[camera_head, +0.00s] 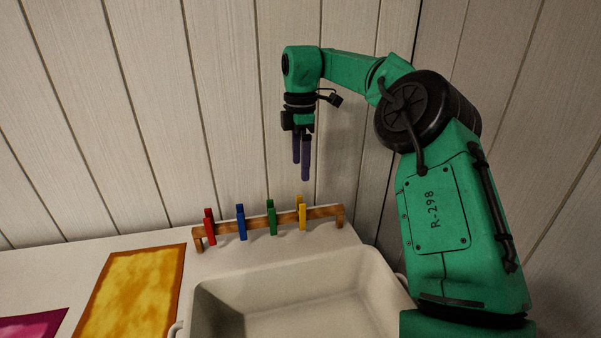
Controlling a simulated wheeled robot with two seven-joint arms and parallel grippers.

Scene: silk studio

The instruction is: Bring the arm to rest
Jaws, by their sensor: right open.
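My right arm (440,215) is green with black joints and comes in from the right. It reaches up and bends over to the left. My right gripper (301,175) hangs down from it with two dark purple fingers. The fingers are apart, with nothing between them. It is above the right part of a wooden rack (323,212), clear of the clips on it. My left gripper does not show.
The rack carries a red clip (209,227), a blue clip (241,222), a green clip (271,217) and a yellow clip (302,212). A pale basin (290,265) stands in front. An orange cloth (130,290) and a magenta cloth (30,326) lie left. A plank wall (130,110) stands behind.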

